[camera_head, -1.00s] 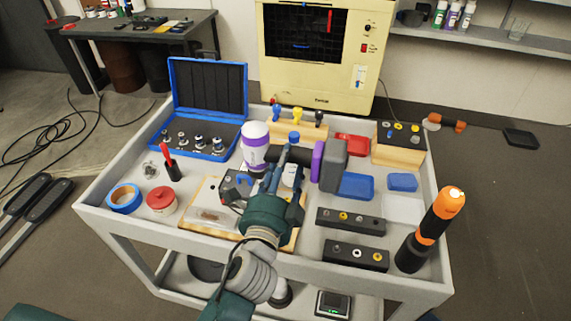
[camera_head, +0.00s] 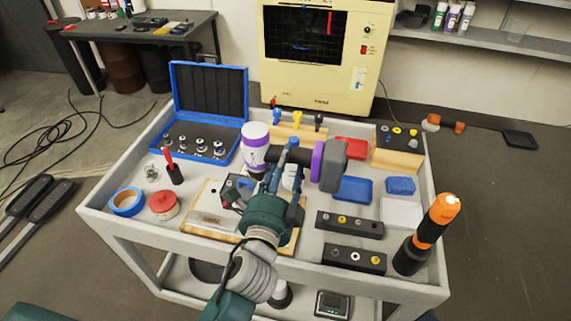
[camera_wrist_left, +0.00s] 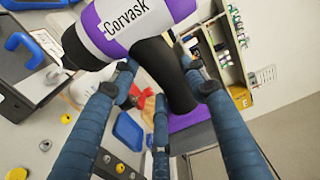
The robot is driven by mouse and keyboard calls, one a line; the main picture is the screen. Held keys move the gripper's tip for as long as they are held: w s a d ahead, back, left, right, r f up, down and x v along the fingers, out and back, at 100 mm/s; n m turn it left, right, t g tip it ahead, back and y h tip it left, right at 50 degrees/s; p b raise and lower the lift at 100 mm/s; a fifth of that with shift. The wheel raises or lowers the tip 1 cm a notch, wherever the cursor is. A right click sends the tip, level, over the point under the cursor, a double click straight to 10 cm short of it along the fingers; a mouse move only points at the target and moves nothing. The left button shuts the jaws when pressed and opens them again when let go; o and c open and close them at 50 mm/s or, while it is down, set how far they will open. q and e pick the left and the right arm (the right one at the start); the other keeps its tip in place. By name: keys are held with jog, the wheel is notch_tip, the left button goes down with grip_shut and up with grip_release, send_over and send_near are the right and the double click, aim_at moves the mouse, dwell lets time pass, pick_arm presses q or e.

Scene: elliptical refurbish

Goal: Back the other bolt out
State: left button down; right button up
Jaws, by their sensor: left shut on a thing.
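My left gripper (camera_head: 284,170) is shut on the black handle of a purple and white power drill (camera_head: 255,157), held above the middle of the cart. In the left wrist view the drill (camera_wrist_left: 125,28) crosses the top, its nose at the left, and the blue fingers (camera_wrist_left: 160,95) straddle the handle. The drill's grey battery (camera_head: 333,165) points right in the head view. A wooden board (camera_head: 203,196) with a metal plate and a blue clamp-like part (camera_head: 246,183) lies below, partly hidden by my arm. I cannot make out a bolt on it. My right gripper is not in view.
An open blue case (camera_head: 208,95) with several sockets stands at the back left of the cart. A flashlight (camera_head: 428,235) stands at the front right, near dark bit holders (camera_head: 350,225). A cream cabinet (camera_head: 318,80) stands behind.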

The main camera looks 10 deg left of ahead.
pick_arm(q)
notch_tip(320, 180, up, 8)
jog(key=p, duration=0.6)
jog(key=shift+f+p, duration=0.15)
jog(key=shift+p, duration=0.25)
notch_tip(320, 180, down, 8)
jog(key=b, duration=0.3)
jog(key=shift+r, duration=0.2)
dwell(1.1)
jog(key=shift+r, duration=0.25)
dwell(0.6)
